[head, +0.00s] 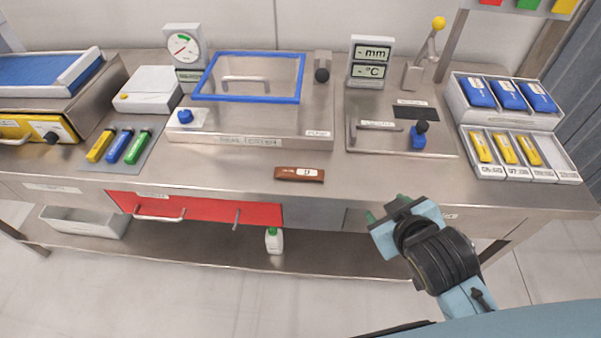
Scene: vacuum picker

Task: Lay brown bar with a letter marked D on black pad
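The brown bar (287,173) lies flat near the front edge of the steel bench. It has a white label that reads D. The black pad (414,113) lies at the back of the raised plate on the right, behind a small blue block with a dark knob. My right gripper (387,208) is in front of the bench edge, to the right of and nearer than the bar. Its green-tipped fingers are apart with nothing between them. My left gripper is out of view.
The raised plate (360,147) also carries a handle (375,126) and the blue block (418,141). A blue-framed box (300,98) stands left of it. White trays (560,171) with blue and yellow packs stand at right. The bench front around the bar is clear.

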